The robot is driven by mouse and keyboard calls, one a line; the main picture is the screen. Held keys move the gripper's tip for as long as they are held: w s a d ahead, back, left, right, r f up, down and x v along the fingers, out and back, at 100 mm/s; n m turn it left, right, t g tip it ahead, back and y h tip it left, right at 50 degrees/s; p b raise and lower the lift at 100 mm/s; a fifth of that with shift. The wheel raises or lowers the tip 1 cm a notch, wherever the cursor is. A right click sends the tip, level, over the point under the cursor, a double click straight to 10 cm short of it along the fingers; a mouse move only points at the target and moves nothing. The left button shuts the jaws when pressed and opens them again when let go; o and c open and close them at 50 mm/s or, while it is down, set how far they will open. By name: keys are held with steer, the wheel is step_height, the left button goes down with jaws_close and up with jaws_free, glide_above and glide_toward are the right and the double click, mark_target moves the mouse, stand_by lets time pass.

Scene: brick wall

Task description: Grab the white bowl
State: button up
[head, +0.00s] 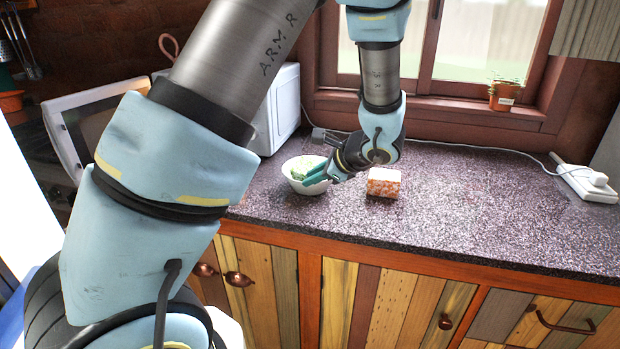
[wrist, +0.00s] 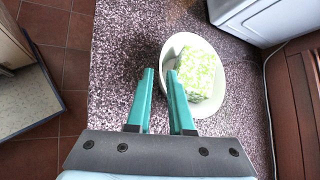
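The white bowl (head: 303,187) stands on the speckled counter (head: 450,205), left of my gripper in the head view. A white-and-green patterned box (wrist: 202,75) sits inside it. In the wrist view the bowl (wrist: 180,45) is just right of centre. My gripper (wrist: 160,73) has two teal fingers with a gap between them. The left finger is outside the bowl, and the right finger overlaps its near-left side. The bowl's rim runs between the fingers; I cannot tell whether they touch it. In the head view the fingertips (head: 312,173) are at the bowl's right side.
An orange-and-white patterned block (head: 384,182) lies on the counter right of my gripper. A white microwave (head: 275,110) stands behind the bowl. A power strip (head: 585,183) and a small potted plant (head: 504,95) are at the right. The counter's right half is mostly clear.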

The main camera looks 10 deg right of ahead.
mark_target(317, 189)
steer(key=shift+d+p+x, duration=0.15)
steer(key=shift+p+x, duration=0.45)
steer(key=shift+x, duration=0.85)
steer(key=shift+d+p+x, duration=0.15)
steer(key=shift+p+x, duration=0.45)
steer(key=shift+x, duration=0.8)
steer(key=shift+w+f, duration=0.1)
steer(key=shift+c, duration=0.2)
jaws_close()
